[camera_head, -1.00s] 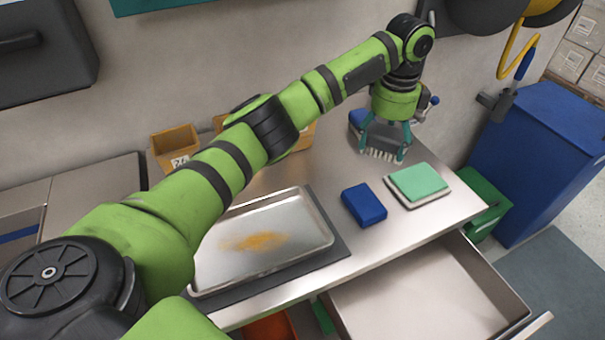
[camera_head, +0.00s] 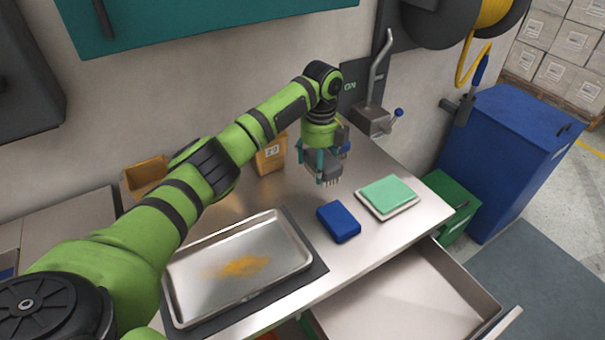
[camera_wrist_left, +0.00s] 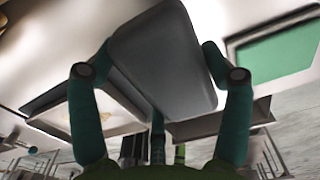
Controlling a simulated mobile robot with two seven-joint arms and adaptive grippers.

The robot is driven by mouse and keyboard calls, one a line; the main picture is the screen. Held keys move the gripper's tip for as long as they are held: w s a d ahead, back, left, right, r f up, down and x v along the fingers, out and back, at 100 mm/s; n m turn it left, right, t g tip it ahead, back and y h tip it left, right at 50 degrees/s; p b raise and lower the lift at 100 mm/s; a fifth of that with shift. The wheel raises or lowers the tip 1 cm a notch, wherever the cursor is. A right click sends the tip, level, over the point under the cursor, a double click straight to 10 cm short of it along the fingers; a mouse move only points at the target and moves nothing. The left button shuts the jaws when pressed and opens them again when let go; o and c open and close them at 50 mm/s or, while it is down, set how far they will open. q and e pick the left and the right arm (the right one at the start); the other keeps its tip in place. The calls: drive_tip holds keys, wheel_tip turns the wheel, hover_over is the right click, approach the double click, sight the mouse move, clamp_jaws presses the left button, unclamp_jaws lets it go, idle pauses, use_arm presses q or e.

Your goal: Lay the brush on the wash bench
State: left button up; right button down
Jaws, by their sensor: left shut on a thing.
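The brush (camera_head: 329,179) is a grey block with pale bristles facing down. My left gripper (camera_head: 322,167) is shut on it, over the back part of the steel wash bench (camera_head: 365,248), behind the blue sponge. I cannot tell whether the bristles touch the bench top. In the left wrist view the brush's smooth grey back (camera_wrist_left: 165,60) sits between the two teal fingers (camera_wrist_left: 160,85) and hides much of what lies beyond. My right gripper is not in view.
A blue sponge (camera_head: 338,222) and a green cloth on a pale pad (camera_head: 388,194) lie right of a metal tray (camera_head: 190,300) on a dark mat. An open drawer (camera_head: 410,295) juts out in front.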

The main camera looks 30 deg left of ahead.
use_arm(q)
drive_tip(key=a+f, duration=0.1)
drive_tip(key=s+a, duration=0.1)
drive_tip(key=shift+a+f+p, duration=0.35)
wheel_tip(320, 180, down, 3)
drive_tip(key=shift+f+p, duration=0.1)
drive_tip(key=shift+p, duration=0.55)
drive_tip(key=shift+f, duration=0.45)
drive_tip(key=shift+f, duration=0.1)
drive_tip(key=o, duration=1.2)
drive_tip(key=shift+f, duration=0.1)
drive_tip(key=shift+c, duration=0.2)
